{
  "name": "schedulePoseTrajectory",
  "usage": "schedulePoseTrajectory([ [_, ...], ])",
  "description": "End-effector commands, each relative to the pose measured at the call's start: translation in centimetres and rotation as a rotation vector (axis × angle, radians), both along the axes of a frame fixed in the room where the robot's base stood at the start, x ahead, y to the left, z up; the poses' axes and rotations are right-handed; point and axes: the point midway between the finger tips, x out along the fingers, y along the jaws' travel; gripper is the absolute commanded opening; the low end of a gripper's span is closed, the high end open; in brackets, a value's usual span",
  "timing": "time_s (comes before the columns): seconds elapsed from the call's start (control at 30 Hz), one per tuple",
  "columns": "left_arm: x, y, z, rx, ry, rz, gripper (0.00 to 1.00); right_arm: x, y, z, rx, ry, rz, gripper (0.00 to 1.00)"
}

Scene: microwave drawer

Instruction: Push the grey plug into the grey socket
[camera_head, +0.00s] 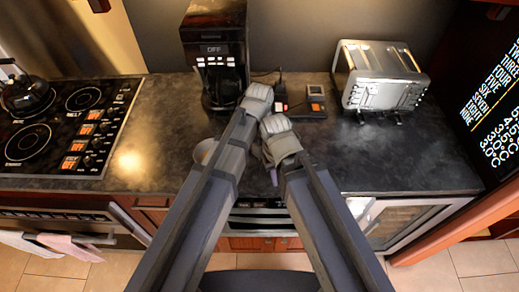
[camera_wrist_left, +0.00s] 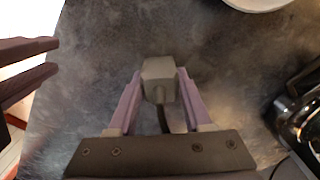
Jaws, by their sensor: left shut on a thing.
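The grey plug (camera_wrist_left: 159,72) is a small block with a dark cord, seen in the left wrist view. My left gripper (camera_wrist_left: 158,86) is shut on it, with one purple finger on each side, over the dark counter. In the head view my arms hide the plug and the left fingertips. My right gripper (camera_wrist_left: 56,55) shows at the left edge of the left wrist view, its two fingers apart with nothing between them. I cannot make out the grey socket for certain in either view.
A coffee maker (camera_head: 215,45) stands behind my left arm. A small black device with a red light (camera_head: 281,97), a flat box with an orange window (camera_head: 316,100) and a toaster (camera_head: 381,75) stand to its right. A pale bowl (camera_head: 204,151) sits left.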

Motion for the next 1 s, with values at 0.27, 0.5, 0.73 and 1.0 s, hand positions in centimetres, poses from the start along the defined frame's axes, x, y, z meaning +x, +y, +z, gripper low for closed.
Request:
schedulePoseTrajectory([
  [0.27,0.0,0.0,1.3,0.000,0.000,0.000,0.00,0.0,0.0,1.3,0.000,0.000,0.000,0.27],
  [0.5,0.0,0.0,2.7,0.000,0.000,0.000,0.00,0.0,0.0,2.7,0.000,0.000,0.000,0.27],
  [0.73,0.0,0.0,4.0,0.000,0.000,0.000,0.00,0.0,0.0,4.0,0.000,0.000,0.000,0.27],
  [1.0,0.0,0.0,5.5,0.000,0.000,0.000,0.00,0.0,0.0,5.5,0.000,0.000,0.000,0.27],
])
